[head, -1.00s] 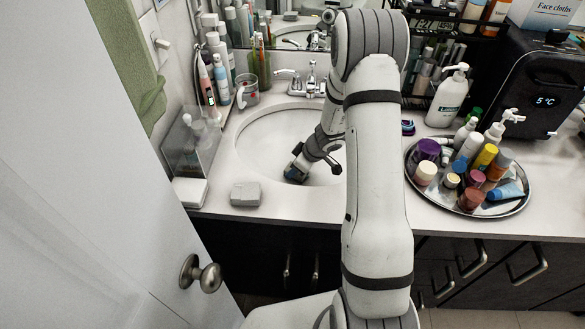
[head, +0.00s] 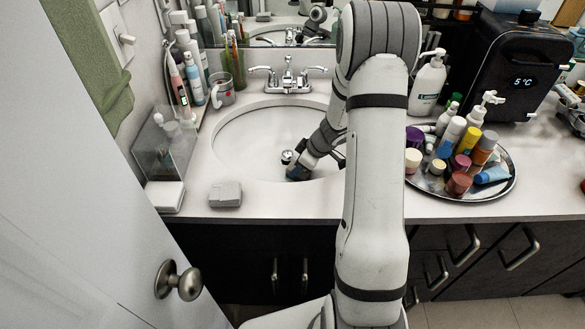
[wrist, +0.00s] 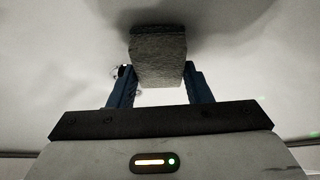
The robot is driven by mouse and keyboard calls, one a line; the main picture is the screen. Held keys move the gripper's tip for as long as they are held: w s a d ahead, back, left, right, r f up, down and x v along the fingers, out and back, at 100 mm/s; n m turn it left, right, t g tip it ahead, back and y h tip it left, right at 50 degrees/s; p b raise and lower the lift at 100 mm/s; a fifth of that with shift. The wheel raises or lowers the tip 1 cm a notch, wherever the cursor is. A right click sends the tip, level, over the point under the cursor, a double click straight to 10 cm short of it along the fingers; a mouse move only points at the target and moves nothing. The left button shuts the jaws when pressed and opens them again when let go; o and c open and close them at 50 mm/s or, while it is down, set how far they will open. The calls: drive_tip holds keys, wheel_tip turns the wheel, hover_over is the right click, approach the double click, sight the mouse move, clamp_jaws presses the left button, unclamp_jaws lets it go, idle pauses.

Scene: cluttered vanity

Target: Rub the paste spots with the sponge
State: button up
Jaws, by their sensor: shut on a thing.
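My gripper (head: 301,168) is down inside the white sink basin (head: 240,140), near its front wall and right of the drain (head: 287,156). In the wrist view my gripper (wrist: 158,78) has its two blue fingers shut on a dark grey sponge (wrist: 158,52). The sponge's far end is at or very close to the pale basin surface; I cannot tell whether it touches. The sponge is not clear in the head view. I can make out no paste spots in either view. My arm covers the right part of the basin.
The faucet (head: 288,78) stands behind the basin. A grey block (head: 225,194) lies on the front counter, left of the basin. A round tray (head: 500,180) crowded with bottles stands to the right. A mug (head: 222,92) and several bottles stand at the back left.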

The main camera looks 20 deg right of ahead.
drive_tip(key=shift+s+d+f+b, duration=0.25)
drive_tip(key=shift+f+b, duration=0.1)
drive_tip(key=shift+b, duration=0.35)
drive_tip(key=shift+a+b, duration=0.3)
drive_tip(key=shift+a, duration=0.1)
drive_tip(key=shift+c, duration=0.5)
drive_tip(key=shift+w+a+r+b, duration=0.1)
drive_tip(key=shift+w+a+b, duration=0.2)
drive_tip(key=shift+a, duration=0.3)
drive_tip(key=shift+w+a+r+b, duration=0.1)
drive_tip(key=shift+w+a+b, duration=0.1)
drive_tip(key=shift+a+b, duration=0.3)
drive_tip(key=shift+w+a+r, duration=0.15)
drive_tip(key=shift+w+a, duration=0.05)
drive_tip(key=shift+a, duration=0.35)
drive_tip(key=shift+w+a+b, duration=0.2)
drive_tip(key=shift+a+b, duration=0.2)
drive_tip(key=shift+a, duration=0.25)
drive_tip(key=shift+w+a+b, duration=0.25)
drive_tip(key=shift+a+b, duration=0.2)
drive_tip(key=shift+a, duration=0.15)
drive_tip(key=shift+w+a+b, duration=0.2)
drive_tip(key=shift+a+b, duration=0.2)
drive_tip(key=shift+a, duration=0.25)
wheel_tip(320, 180, up, 6)
drive_tip(key=p, duration=0.3)
